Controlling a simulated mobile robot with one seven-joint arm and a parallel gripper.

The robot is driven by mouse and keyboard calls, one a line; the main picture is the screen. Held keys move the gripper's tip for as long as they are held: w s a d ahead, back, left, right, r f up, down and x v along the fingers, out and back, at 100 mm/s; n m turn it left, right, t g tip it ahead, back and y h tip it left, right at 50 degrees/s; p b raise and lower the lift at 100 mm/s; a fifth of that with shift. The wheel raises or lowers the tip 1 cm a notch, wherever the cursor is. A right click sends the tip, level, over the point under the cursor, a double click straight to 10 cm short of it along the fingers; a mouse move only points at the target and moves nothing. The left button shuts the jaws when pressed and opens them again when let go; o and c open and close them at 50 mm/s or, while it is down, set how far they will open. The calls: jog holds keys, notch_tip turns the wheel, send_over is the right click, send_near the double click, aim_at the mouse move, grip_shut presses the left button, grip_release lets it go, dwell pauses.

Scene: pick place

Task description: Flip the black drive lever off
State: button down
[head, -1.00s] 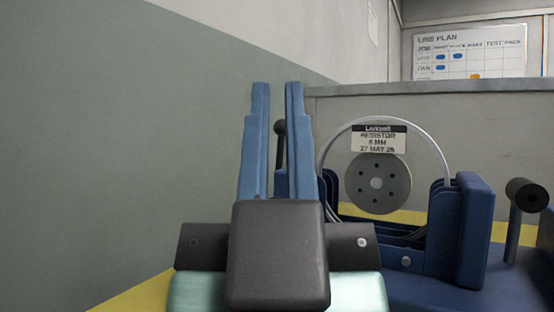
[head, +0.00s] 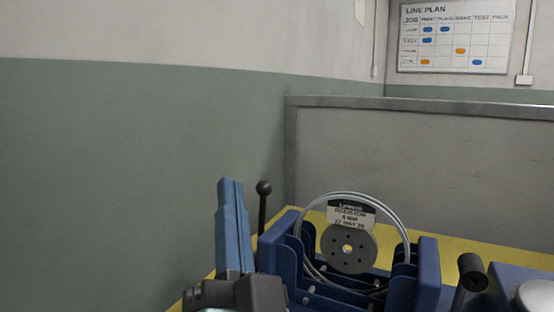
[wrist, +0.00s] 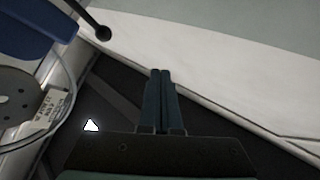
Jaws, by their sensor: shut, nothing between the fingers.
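The black drive lever (head: 262,212), a thin rod with a ball knob, stands roughly upright at the left of the blue reel holder in the head view. Its knob also shows at the upper left of the wrist view (wrist: 103,32). My gripper (head: 230,182) has its blue fingers pressed together, with nothing between them. It is just left of the lever in the head view, with a visible gap. In the wrist view the fingertips (wrist: 160,72) are below and right of the knob, apart from it. The lever's base is hidden.
The blue reel holder (head: 428,275) carries a grey reel (head: 349,250) with a "RESISTOR" label. A black cylindrical handle (head: 472,272) stands at the right. A grey partition (head: 430,150) is behind, and a green and white wall (head: 110,170) fills the left.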

jog(key=w+m+p, duration=0.1)
jog(key=m+p, duration=0.2)
jog(key=p, duration=0.1)
jog(key=m+g+h+p, duration=0.55)
jog(key=m+p, duration=1.05)
jog(key=p, duration=0.6)
send_near(278, 229)
notch_tip(278, 229, up, 2)
jog(key=shift+r+t, duration=0.15)
jog(key=shift+t, duration=0.2)
jog(key=p+x, duration=0.2)
jog(key=x, duration=0.8)
jog(key=shift+r, duration=0.15)
